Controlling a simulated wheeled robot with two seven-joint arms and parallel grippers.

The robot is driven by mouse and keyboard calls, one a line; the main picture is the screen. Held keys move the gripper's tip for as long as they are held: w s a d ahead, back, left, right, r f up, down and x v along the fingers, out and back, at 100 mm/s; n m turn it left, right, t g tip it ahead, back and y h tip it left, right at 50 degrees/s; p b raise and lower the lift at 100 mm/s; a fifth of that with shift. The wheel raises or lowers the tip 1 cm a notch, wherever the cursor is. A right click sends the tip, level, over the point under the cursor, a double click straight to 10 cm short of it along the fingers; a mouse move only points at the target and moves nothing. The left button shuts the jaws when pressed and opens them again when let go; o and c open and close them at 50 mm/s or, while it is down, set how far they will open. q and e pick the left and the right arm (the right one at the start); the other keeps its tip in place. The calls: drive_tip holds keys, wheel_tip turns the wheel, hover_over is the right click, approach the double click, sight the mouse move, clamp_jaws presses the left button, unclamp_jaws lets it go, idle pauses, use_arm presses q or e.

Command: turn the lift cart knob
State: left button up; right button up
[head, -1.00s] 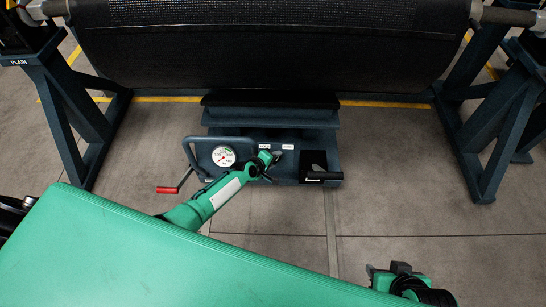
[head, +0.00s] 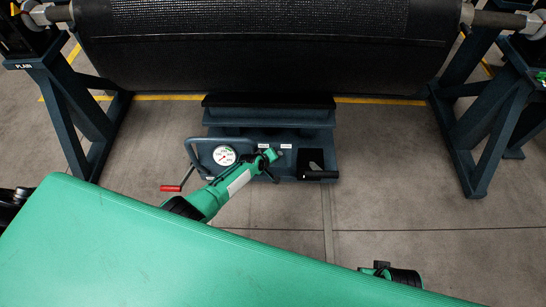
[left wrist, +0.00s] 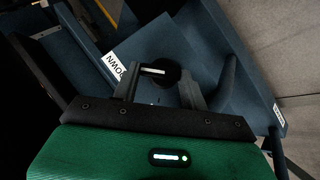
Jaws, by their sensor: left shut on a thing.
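The lift cart (head: 232,178) is a dark blue-grey unit low under the big black roll. Its front panel has a round white dial gauge (head: 224,155) and small white labels. My left gripper (head: 270,156) reaches the panel right of the gauge and hides the knob in the head view. In the left wrist view the knob (left wrist: 166,82) is round and black with a white line mark. It sits between the two fingers of my left gripper (left wrist: 158,68), which are shut on it. A "DOWN" label (left wrist: 123,58) is beside it.
The black roll (head: 250,50) hangs above the cart between blue stands (head: 65,115) at left and right. A red-ended crank (head: 171,188) and a looped handle (head: 190,150) are at the cart's left. Floor on both sides is clear.

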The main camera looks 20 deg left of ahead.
use_arm(q)
drive_tip(key=shift+s+d+f, duration=0.1)
use_arm(e)
drive_tip(key=shift+f, duration=0.2)
use_arm(q)
drive_tip(key=o, duration=1)
use_arm(e)
drive_tip(key=shift+r, duration=0.1)
use_arm(q)
drive_tip(key=shift+r, duration=0.25)
drive_tip(key=p+v, duration=0.7)
drive_tip(key=v, duration=0.6)
drive_tip(key=shift+s, duration=0.2)
use_arm(e)
drive_tip(key=s+d+f, duration=0.1)
drive_tip(key=s+f, duration=0.2)
drive_tip(key=f, duration=0.6)
drive_tip(key=s+d+f, duration=0.1)
drive_tip(key=s+f, duration=0.2)
drive_tip(key=f, duration=0.6)
drive_tip(key=shift+d+g, duration=0.15)
drive_tip(key=shift+g, duration=0.25)
